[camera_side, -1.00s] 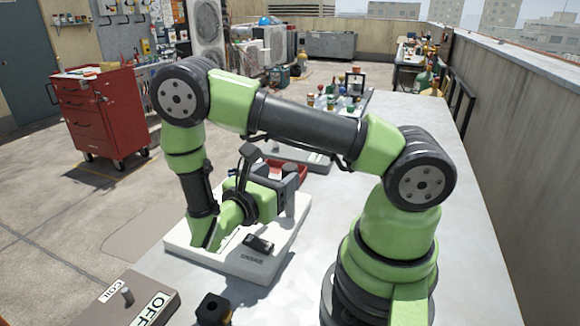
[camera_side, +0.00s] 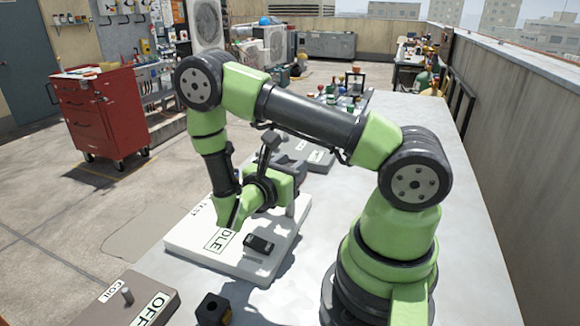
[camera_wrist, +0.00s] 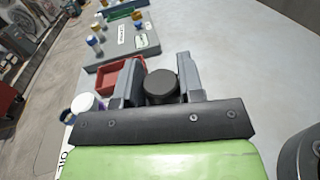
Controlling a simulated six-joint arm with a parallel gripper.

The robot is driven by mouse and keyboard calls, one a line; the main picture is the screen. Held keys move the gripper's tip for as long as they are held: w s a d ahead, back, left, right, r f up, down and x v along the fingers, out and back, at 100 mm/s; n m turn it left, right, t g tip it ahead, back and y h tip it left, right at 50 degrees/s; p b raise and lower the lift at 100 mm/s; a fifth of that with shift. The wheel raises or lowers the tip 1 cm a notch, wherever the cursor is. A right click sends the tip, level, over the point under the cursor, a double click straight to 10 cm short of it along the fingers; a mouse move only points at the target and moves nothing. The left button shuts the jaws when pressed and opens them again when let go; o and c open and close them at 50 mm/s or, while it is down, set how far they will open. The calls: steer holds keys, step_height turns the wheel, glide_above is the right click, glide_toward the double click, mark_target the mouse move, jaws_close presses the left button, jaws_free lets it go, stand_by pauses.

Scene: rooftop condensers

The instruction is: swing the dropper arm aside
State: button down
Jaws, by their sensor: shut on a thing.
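In the wrist view a dark round knob (camera_wrist: 162,88) sits between the two grey fingers of my gripper (camera_wrist: 158,84), which is shut on it. The knob seems to belong to the dropper arm; the rest of that arm is hidden below it. In the side view my gripper (camera_side: 299,196) is over the right edge of a white base plate (camera_side: 190,241), and my wrist hides the knob. The plate carries a label ending in "DLE" (camera_side: 221,238), a label reading "TEST" (camera_side: 202,207) and a small dark block (camera_side: 259,245).
A red tray (camera_wrist: 122,74) and a white cup with blue (camera_wrist: 86,104) lie beside the fingers. A grey board (camera_wrist: 132,42) is beyond. The table's right side is clear.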

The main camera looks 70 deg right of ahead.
steer(key=shift+m+g, duration=0.4)
steer(key=shift+g, duration=0.2)
steer(key=m+g+y, duration=0.1)
steer(key=m+g, duration=0.1)
steer(key=g, duration=0.1)
steer(key=m+g+y, duration=0.2)
steer(key=g, duration=0.1)
steer(key=shift+m, duration=0.4)
steer(key=m+g+y, duration=0.4)
steer(key=g+y, duration=0.1)
steer(key=y, duration=0.1)
steer(key=shift+a+m, duration=0.1)
steer(key=shift+m, duration=0.2)
steer(key=shift+g+y, duration=0.3)
steer(key=shift+y, duration=0.1)
steer(key=c, duration=0.7)
jaws_free()
steer(key=shift+c, duration=0.2)
